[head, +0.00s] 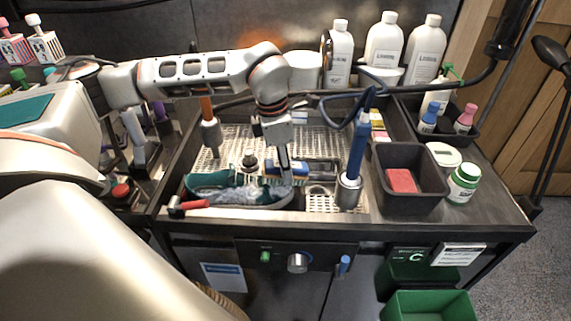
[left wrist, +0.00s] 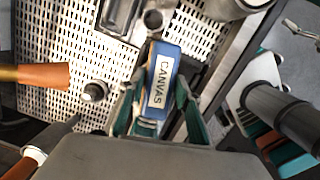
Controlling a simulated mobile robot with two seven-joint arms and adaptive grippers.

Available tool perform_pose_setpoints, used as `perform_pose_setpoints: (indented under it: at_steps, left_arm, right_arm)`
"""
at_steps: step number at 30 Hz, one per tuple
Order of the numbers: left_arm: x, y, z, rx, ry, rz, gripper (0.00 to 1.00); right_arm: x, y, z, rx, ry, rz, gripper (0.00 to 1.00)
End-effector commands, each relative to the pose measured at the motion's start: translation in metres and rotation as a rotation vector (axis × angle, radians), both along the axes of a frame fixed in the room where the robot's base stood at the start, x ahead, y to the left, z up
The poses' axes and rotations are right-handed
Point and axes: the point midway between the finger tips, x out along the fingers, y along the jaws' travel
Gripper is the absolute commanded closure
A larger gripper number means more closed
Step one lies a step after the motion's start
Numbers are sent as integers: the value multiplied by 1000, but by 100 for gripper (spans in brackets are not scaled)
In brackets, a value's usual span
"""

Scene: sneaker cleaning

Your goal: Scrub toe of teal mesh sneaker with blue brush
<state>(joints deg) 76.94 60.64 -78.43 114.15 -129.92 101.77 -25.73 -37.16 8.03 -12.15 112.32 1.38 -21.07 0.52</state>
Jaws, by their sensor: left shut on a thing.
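The teal mesh sneaker (head: 207,181) lies in the perforated wash basin in the head view. Its grey mesh upper shows, and its right end is close to my left gripper. My left gripper (head: 287,178) points down into the basin at that end and is shut on a blue brush. The blue brush (left wrist: 162,75), labelled CANVAS, sits between the fingers in the left wrist view. In the head view the gripper partly hides the brush (head: 299,169). I cannot tell whether its bristles touch the sneaker. My right gripper is out of view.
A red-handled tool (head: 190,204) lies on the basin's front edge. An orange-handled post (head: 207,125) and a blue-handled post (head: 355,150) stand on either side. A black bin with a red block (head: 401,181) sits to the right. White bottles (head: 384,45) line the back.

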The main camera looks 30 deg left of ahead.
Motion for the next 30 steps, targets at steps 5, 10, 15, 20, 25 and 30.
perform_pose_setpoints:
  at_steps: [5,10,15,20,25,30]
  left_arm:
    - [0,1,-4,0,0,0,84]
    - [-1,1,-6,-1,-1,0,84]
    - [-1,2,-9,0,-1,0,84]
    - [-2,2,-12,0,-1,0,84]
    - [3,6,-11,0,-1,2,84]
    - [14,14,-11,0,-1,2,84]
  right_arm:
    - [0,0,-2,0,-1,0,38]
    - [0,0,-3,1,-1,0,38]
    - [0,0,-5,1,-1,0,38]
    - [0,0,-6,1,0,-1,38]
    - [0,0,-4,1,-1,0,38]
    - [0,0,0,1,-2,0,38]
